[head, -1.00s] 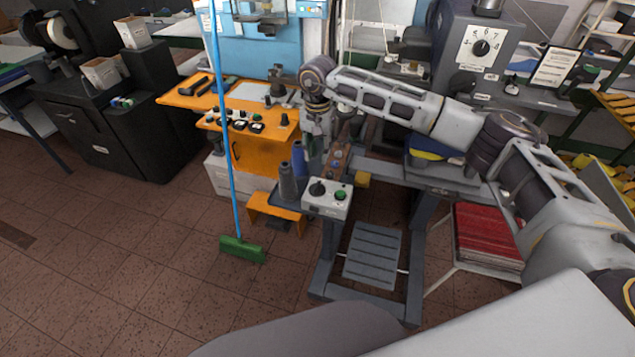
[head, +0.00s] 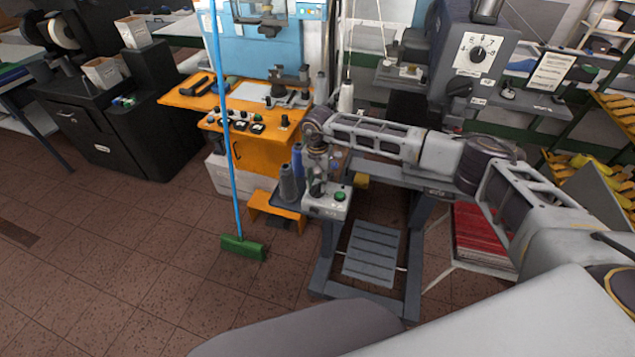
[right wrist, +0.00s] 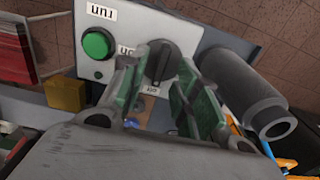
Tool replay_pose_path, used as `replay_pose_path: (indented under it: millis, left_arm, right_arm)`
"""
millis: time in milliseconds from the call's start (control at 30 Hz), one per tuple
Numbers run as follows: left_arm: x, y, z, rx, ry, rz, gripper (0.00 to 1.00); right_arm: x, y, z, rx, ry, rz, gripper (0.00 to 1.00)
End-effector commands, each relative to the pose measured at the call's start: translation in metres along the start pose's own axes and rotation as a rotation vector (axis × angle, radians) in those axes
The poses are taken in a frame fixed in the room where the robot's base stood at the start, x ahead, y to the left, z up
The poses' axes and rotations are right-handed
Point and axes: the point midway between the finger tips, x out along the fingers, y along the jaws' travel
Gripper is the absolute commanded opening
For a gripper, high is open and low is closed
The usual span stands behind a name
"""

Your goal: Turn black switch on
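The black switch (right wrist: 165,62) is a round rotary knob with a raised grip on a light grey control box (right wrist: 130,25). In the right wrist view its grip points roughly up and down the picture, its lower end near a small label. My right gripper (right wrist: 165,85) is open, with its green-padded fingers on either side of the knob; I cannot tell whether they touch it. In the head view my right gripper (head: 317,190) is over the left part of the control box (head: 328,206) and hides the switch. My left gripper is not in view.
A green button (right wrist: 97,43) sits beside the switch on the same box. A dark grey spool (right wrist: 250,95) stands close on the other side, with a blue spool (head: 297,160) near it. A blue-handled broom (head: 228,150) stands to the left.

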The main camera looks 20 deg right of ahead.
Motion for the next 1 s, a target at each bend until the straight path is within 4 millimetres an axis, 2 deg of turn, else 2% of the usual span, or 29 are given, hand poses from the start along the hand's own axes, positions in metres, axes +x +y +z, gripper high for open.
replay_pose_path:
  millis: [233, 567, 833, 1000]
  left_arm:
    - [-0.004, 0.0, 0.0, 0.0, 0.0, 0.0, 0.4]
    - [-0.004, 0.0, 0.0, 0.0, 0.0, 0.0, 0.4]
    - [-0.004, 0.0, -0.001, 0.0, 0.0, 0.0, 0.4]
    - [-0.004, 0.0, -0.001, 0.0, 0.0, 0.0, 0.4]
  right_arm:
    - [0.017, 0.0, 0.0, 0.0, 0.001, 0.0, 0.31]
    - [0.019, 0.0, -0.001, 0.0, 0.001, -0.001, 0.31]
    - [0.019, 0.0, 0.0, 0.0, 0.001, -0.001, 0.0]
    - [0.019, 0.0, 0.0, 0.0, 0.001, -0.001, 0.0]
